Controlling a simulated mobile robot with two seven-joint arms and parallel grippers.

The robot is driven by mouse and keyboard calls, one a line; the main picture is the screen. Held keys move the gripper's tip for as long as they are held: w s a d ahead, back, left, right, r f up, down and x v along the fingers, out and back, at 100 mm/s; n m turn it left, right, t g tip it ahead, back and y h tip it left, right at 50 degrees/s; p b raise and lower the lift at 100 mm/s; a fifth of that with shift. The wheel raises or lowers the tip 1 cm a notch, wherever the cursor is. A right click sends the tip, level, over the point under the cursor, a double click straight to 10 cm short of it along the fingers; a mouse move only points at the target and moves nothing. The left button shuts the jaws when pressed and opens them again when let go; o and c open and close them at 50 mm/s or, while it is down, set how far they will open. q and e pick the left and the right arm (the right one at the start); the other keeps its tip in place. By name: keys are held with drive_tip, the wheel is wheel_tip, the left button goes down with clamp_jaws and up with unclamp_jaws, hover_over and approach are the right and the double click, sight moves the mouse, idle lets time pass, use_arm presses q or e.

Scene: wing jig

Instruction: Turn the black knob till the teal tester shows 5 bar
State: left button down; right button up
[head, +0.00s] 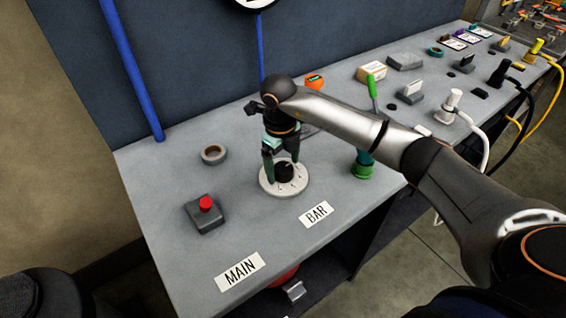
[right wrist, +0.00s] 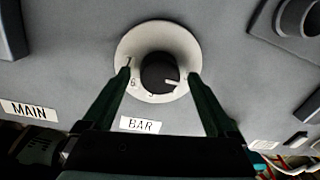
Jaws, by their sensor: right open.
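The black knob (head: 284,173) sits on a round white dial plate (head: 268,188) on the grey bench, behind the BAR label. In the right wrist view the knob (right wrist: 159,72) has a white pointer mark aimed right and slightly down. My right gripper (head: 281,168) is open, with its dark green fingers pointing down on either side of the knob. In the right wrist view a gap shows between the fingers and the knob. My left gripper is out of view.
A red push button on a grey box (head: 207,219) and a grey tape ring (head: 213,154) stand left of the dial. MAIN (head: 239,271) and BAR (head: 316,213) labels lie near the front edge. Cabled plugs and small blocks fill the right side. The left bench end is fairly clear.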

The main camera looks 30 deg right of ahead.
drive_tip(key=c, duration=1.4)
